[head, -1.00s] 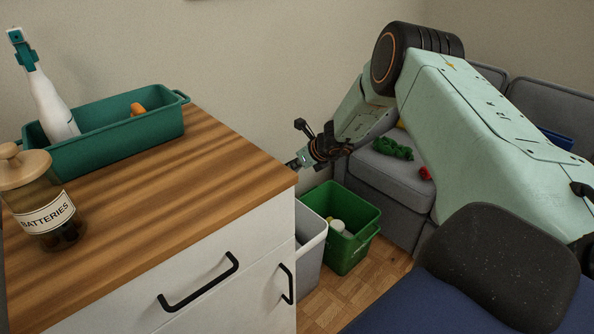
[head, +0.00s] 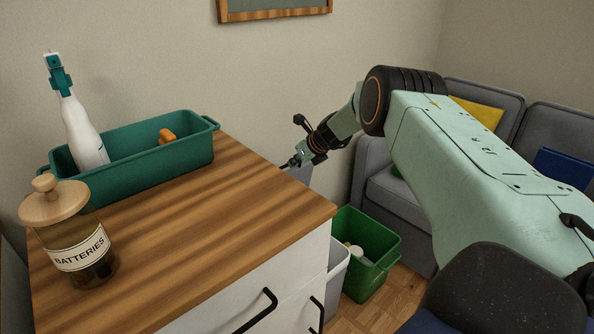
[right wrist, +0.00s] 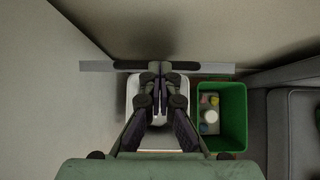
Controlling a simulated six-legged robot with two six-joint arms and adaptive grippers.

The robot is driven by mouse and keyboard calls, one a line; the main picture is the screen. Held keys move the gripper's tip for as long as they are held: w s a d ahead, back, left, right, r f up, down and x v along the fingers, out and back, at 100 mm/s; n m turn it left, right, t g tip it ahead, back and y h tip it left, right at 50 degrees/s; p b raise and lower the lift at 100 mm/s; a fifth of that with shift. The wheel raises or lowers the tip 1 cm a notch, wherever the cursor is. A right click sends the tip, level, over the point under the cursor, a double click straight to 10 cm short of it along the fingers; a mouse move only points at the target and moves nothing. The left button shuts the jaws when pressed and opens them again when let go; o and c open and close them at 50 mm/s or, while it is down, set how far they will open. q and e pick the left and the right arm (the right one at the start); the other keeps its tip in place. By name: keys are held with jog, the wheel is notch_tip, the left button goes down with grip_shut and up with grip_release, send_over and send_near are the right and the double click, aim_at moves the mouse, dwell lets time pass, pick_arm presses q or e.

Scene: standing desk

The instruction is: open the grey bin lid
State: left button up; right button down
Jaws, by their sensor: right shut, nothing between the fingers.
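The grey bin (head: 337,270) stands on the floor beside the white cabinet, mostly hidden by it in the head view. Its pale rim (right wrist: 131,92) shows below my gripper in the right wrist view. A grey panel, apparently the lid (head: 302,173), stands up behind the desk edge; in the right wrist view the lid (right wrist: 217,68) looks like a thin, edge-on strip. My right gripper (head: 289,164) is shut and empty beside the panel; its fingertips (right wrist: 158,68) reach the strip. Whether they touch it is unclear. My left gripper is out of view.
A green bin (head: 368,262) with several items stands right of the grey bin. The wooden desktop (head: 200,225) carries a teal tray (head: 150,165), a spray bottle (head: 82,130) and a battery jar (head: 75,245). A grey sofa (head: 395,205) and dark chair (head: 490,300) are at right.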

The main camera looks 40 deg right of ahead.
aim_at(288, 171)
jog(key=shift+w+a+r+b, duration=0.15)
jog(key=shift+w+b, duration=0.25)
jog(key=shift+w, duration=0.2)
jog(key=shift+w+a+f+b, duration=0.1)
jog(key=shift+w+b, duration=0.3)
jog(key=shift+w, duration=0.15)
jog(key=shift+w+d+r+b, duration=0.1)
jog(key=shift+w+r+b, duration=0.1)
jog(key=shift+w+b, duration=0.5)
jog(key=shift+w+r+b, duration=0.1)
jog(key=shift+w+b, duration=0.3)
jog(key=shift+w, duration=0.25)
jog(key=shift+w+r, duration=0.1)
jog(key=shift+r, duration=0.15)
